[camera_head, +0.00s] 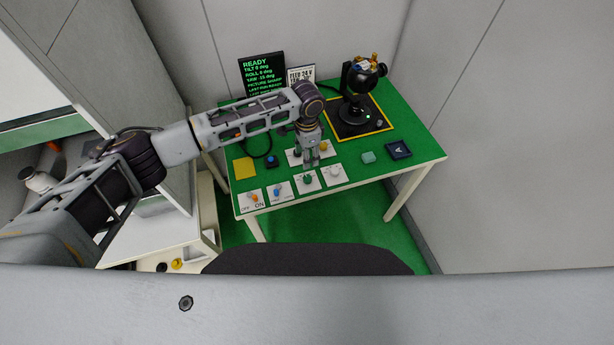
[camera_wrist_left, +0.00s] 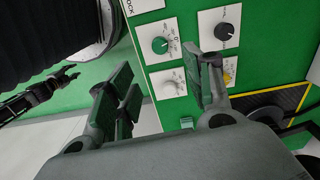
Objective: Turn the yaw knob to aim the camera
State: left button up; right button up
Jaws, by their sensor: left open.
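My left gripper (camera_head: 312,162) is open, pointing down over the panel of knobs on the green table. Its two fingers also show in the left wrist view (camera_wrist_left: 165,85), apart, with nothing between them. A green knob (camera_head: 307,179) and a white knob (camera_head: 335,172) sit on white cards at the front. A black knob (camera_wrist_left: 225,31) and a yellow knob (camera_head: 323,146) lie behind. I cannot read which card says yaw. The gimbal camera (camera_head: 367,75) stands on a black, yellow-edged pad. A dark gripper, seemingly my right (camera_wrist_left: 52,88), shows small at the left wrist view's edge.
A screen (camera_head: 262,72) reads READY with tilt, roll and yaw values. A yellow pad (camera_head: 244,168), a pale green block (camera_head: 369,157) and a dark tray (camera_head: 398,150) lie on the table.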

aim_at(307, 178)
pick_arm(q)
jog(key=shift+f, duration=0.1)
jog(key=shift+f+b, duration=4.8)
jog(key=shift+f, duration=1.1)
jog(key=shift+f+b, duration=0.8)
jog(key=shift+f, duration=0.15)
jog(key=c, duration=1)
